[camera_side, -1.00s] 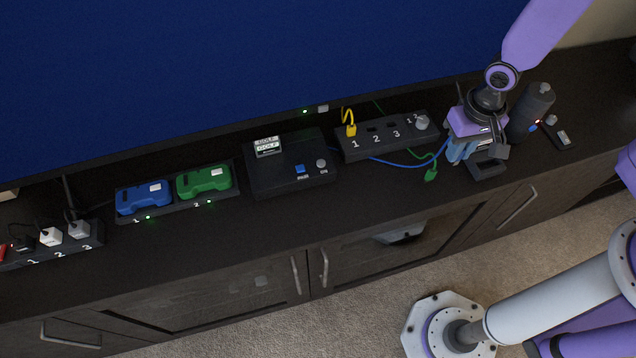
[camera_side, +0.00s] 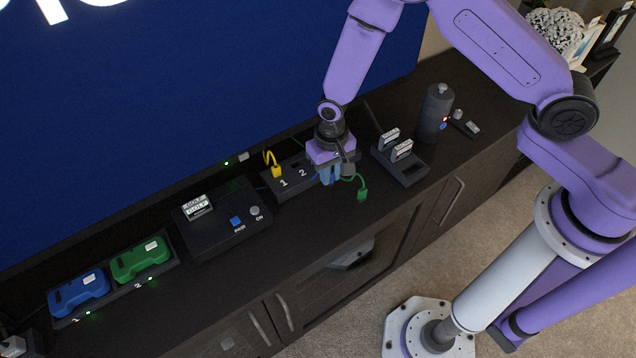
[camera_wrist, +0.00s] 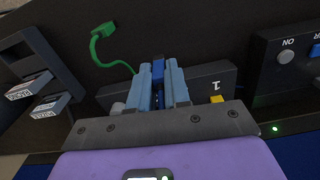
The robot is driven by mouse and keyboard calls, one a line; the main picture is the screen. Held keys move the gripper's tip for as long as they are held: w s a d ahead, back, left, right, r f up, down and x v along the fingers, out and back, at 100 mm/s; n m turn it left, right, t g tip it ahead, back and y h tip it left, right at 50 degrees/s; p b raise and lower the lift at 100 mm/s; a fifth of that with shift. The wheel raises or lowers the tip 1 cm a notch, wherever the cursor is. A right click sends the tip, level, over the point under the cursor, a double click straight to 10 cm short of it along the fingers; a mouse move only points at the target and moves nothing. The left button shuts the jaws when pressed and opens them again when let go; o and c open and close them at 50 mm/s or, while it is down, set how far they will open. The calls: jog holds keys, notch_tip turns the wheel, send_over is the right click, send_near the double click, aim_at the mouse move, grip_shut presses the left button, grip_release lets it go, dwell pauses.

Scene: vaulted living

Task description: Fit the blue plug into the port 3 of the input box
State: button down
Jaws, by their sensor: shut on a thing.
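The input box (camera_side: 276,194) is a dark bar with white port numbers on the cabinet top. A yellow plug (camera_side: 276,171) is in its port 1. Port 2 shows bare beside its label; port 3 is hidden behind my gripper. My gripper (camera_side: 331,177) points down over the right part of the box. In the wrist view its light-blue fingers (camera_wrist: 163,92) are shut on the dark blue plug (camera_wrist: 158,72). The plug's tip is hidden, so I cannot tell whether it is in a port. The box also shows in the wrist view (camera_wrist: 207,76).
A green plug (camera_side: 362,194) lies on its cable in front of the box. A console (camera_side: 215,228) stands left, a cartridge holder (camera_side: 405,172) right, and a dark cylinder (camera_side: 435,112) beyond it. The TV screen (camera_side: 200,90) rises behind.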

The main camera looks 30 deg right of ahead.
jog(key=w+f, duration=0.1)
jog(key=w+a+f, duration=0.1)
jog(key=f, duration=0.1)
jog(key=shift+w+a+f, duration=0.1)
jog(key=shift+w+f, duration=0.1)
jog(key=shift+w, duration=0.05)
jog(key=shift+w+f, duration=0.1)
jog(key=shift+f, duration=1.5)
jog(key=shift+f, duration=0.1)
jog(key=c, duration=1.1)
grip_release()
notch_tip(320, 180, up, 12)
jog(key=shift+r, duration=0.1)
